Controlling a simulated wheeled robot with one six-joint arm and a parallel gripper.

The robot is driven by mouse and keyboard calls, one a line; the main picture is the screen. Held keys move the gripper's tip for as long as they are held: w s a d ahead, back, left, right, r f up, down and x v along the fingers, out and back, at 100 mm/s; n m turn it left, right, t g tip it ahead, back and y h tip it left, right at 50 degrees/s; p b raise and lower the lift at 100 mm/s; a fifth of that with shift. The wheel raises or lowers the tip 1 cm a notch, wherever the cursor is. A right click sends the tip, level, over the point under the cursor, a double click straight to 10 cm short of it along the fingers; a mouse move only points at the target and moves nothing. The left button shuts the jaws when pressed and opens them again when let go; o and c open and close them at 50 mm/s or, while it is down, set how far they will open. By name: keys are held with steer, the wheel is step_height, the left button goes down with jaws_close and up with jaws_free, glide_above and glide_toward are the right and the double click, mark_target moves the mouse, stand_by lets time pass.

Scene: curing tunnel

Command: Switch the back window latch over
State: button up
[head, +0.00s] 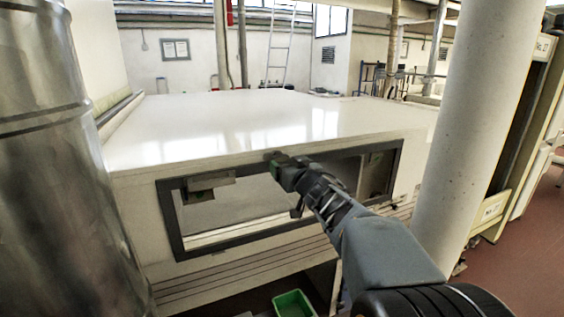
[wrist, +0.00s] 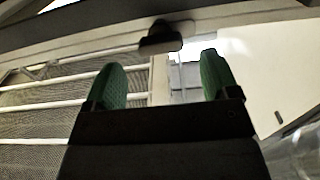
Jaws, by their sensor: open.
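A window with a dark grey frame (head: 172,222) is set in the near side of the white tunnel housing. A small dark part that looks like the latch (wrist: 160,40) hangs from the frame edge in the wrist view. It lies beyond my fingertips, roughly midway between them, with no contact visible. My gripper (wrist: 161,75) has two green fingers spread apart, with nothing held between them. In the head view my gripper (head: 283,174) is at the top edge of the window frame, and my arm hides part of the opening. The latch cannot be told clearly from my gripper there.
A shiny metal cylinder (head: 62,160) stands close on the left. A thick pale column (head: 490,110) stands on the right. A green crate (head: 294,303) is on the floor below the window. The housing's top (head: 240,115) is clear.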

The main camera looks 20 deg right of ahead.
mark_target(282, 160)
steer(key=shift+w, duration=2.2)
steer(key=c, duration=0.9)
